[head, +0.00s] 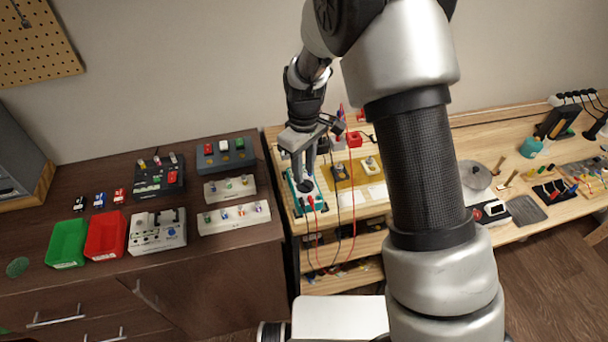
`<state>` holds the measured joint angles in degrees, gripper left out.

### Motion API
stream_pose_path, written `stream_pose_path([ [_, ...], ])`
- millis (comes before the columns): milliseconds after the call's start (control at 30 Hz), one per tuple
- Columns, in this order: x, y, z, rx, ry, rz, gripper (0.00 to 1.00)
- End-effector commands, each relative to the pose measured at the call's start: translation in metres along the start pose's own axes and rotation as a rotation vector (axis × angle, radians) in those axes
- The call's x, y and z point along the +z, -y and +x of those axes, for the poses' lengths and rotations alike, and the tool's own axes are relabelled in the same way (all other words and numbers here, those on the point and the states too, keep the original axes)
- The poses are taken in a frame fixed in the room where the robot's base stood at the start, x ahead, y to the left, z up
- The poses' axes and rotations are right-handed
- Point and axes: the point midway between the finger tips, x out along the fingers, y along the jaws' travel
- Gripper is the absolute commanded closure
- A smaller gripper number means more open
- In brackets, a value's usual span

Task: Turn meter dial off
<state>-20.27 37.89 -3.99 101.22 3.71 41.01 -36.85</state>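The teal meter (318,199) lies on the light wooden bench near its left end, with red and black leads running from it. Its round black dial (304,187) faces up. My gripper (303,177) reaches down over the meter, its fingertips just above or at the dial. The two fingers look apart, with a narrow gap between them. I cannot tell whether they touch the dial, or which way it points. The gripper and fingers partly hide the meter's upper part.
Yellow (341,173) and cream (371,164) modules stand right of the meter. Red leads (352,190) hang over the bench's front edge.

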Motion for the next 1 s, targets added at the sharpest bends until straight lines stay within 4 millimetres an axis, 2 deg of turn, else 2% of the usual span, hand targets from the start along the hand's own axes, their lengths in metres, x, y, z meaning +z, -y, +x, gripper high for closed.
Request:
stream_pose_path([
  [100,0.000,0.000,0.017,-0.002,0.002,0.001,0.72],
  [200,0.000,0.000,0.025,-0.001,0.001,0.002,0.72],
  [567,0.000,0.000,0.031,0.000,0.000,0.001,0.72],
  [733,0.000,0.000,0.030,0.000,0.000,0.001,0.99],
  [1000,0.000,0.000,0.031,0.000,0.000,0.012,1.00],
])
